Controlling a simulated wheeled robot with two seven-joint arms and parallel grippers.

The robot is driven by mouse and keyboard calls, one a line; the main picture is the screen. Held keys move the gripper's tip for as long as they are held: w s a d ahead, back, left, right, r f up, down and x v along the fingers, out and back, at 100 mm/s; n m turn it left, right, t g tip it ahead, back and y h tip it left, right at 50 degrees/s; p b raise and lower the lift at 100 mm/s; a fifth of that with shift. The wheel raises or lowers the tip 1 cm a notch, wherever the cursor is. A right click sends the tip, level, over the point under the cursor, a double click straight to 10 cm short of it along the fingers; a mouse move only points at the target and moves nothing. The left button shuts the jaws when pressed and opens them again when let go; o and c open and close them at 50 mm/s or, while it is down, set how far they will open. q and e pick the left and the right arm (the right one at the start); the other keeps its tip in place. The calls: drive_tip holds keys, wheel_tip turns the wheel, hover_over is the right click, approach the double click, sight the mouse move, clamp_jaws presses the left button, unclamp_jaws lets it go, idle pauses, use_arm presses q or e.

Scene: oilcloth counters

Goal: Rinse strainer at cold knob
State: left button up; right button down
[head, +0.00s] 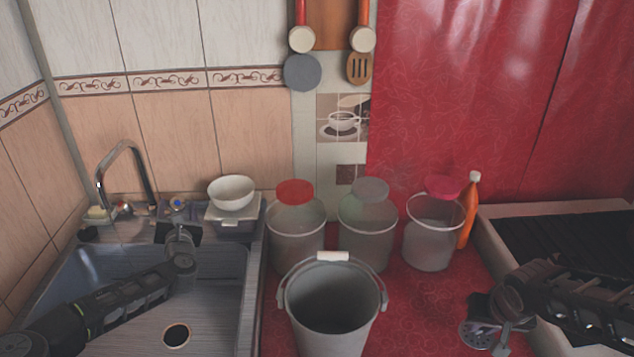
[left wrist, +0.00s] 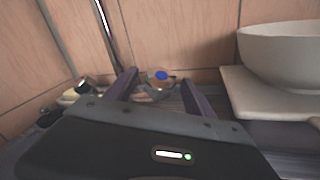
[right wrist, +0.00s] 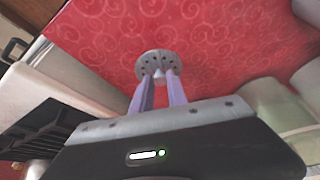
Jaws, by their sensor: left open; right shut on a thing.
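The cold knob with a blue cap (head: 178,203) is at the back of the sink, right of the curved metal faucet (head: 128,165). It also shows in the left wrist view (left wrist: 161,76), between my left fingers. My left gripper (head: 180,222) is open just in front of the knob; whether a finger touches it I cannot tell. The strainer, a grey disc with holes (head: 480,334), is at the lower right in the head view. My right gripper (right wrist: 160,88) is shut on the strainer (right wrist: 155,63), holding it over the red counter.
The sink basin (head: 222,262) lies below my left arm. A white bowl (head: 231,191) stands right of the knob. A grey bucket (head: 332,310) and several lidded containers (head: 296,232) stand between the sink and the strainer. An orange bottle (head: 468,215) is behind.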

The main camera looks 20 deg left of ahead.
sight(177, 199)
use_arm(q)
drive_tip(key=shift+x, duration=2.2)
use_arm(e)
drive_tip(key=shift+r, duration=0.3)
